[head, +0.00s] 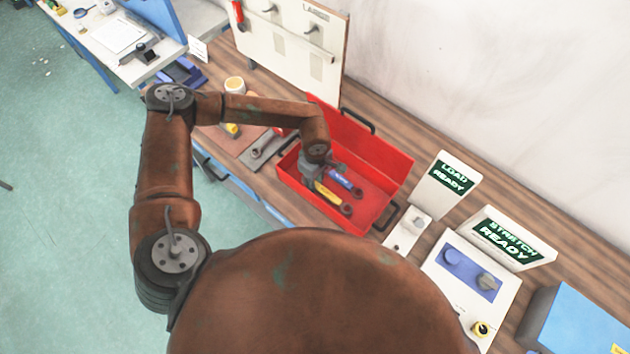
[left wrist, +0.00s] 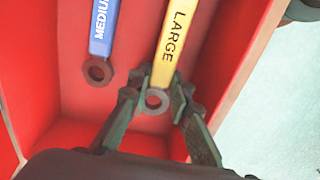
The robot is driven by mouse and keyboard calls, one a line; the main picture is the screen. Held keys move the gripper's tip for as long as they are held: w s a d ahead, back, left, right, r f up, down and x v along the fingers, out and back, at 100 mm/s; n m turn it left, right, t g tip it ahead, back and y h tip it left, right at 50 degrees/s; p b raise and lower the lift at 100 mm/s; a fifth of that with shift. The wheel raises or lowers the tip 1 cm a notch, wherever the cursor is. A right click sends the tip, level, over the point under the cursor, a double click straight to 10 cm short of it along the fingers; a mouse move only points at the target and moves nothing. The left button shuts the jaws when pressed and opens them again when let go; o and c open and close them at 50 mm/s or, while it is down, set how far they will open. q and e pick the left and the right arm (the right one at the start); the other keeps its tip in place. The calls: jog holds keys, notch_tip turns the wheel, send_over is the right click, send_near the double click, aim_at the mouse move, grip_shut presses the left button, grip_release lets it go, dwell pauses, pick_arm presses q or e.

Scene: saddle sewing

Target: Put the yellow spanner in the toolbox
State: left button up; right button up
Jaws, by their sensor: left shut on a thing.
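The red toolbox (head: 375,150) stands open on the bench, and its red inner walls fill most of the left wrist view (left wrist: 230,45). The yellow spanner (head: 328,194) is inside the toolbox; in the left wrist view the yellow spanner (left wrist: 175,45) is marked LARGE. My left gripper (head: 312,182) reaches down into the toolbox. In the left wrist view my left gripper (left wrist: 160,98) is shut on the spanner near its ring end. Whether the spanner touches the toolbox floor is unclear. My right gripper does not show.
A blue spanner (head: 345,183), marked MEDIUM, lies in the toolbox beside the yellow one. A tool board (head: 290,50) stands behind.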

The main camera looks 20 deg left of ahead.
pick_arm(q)
jog(key=shift+f, duration=0.15)
jog(key=shift+f+b, duration=0.3)
jog(key=shift+f, duration=0.1)
jog(key=shift+f+b, duration=0.5)
jog(key=o, duration=1.1)
jog(key=shift+c, duration=0.2)
